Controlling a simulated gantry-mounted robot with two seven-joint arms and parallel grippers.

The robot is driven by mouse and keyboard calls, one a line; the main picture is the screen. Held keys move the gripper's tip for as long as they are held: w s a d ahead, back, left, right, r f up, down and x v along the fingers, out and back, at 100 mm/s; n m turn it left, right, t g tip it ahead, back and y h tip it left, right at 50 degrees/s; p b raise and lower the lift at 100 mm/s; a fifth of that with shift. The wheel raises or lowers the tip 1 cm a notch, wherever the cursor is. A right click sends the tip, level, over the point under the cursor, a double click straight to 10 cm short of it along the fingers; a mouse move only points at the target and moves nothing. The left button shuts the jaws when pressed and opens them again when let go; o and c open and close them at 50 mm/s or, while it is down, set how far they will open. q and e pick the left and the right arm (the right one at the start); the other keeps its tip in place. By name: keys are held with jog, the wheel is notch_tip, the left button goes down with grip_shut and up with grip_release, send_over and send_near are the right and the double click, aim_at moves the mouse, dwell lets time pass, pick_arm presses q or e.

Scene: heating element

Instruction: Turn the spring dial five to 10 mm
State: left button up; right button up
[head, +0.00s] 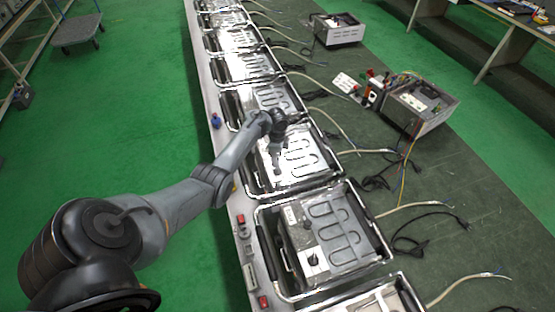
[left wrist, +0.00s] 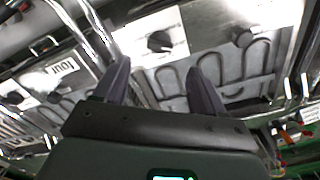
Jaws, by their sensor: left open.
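In the head view my left gripper (head: 278,160) is over a metal heating unit (head: 312,172) in the middle of the row. In the left wrist view my left gripper (left wrist: 158,66) has its two dark fingers spread, with nothing between them. A dark round dial (left wrist: 160,41) on a bright plate lies beyond the fingertips, apart from them. A second dark knob (left wrist: 242,37) is to its right. I cannot read any dial scale or tell which dial is number five. My right gripper is not in view.
A nearer heating unit (head: 338,232) shows a black knob (head: 312,259). More units stretch along the bench, with metal rails around them. An open control box (head: 420,106) and loose cables lie to the right. Green floor (head: 130,115) is clear on the left.

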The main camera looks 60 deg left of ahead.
pick_arm(q)
jog(key=shift+r, duration=1.2)
jog(key=shift+p, duration=0.3)
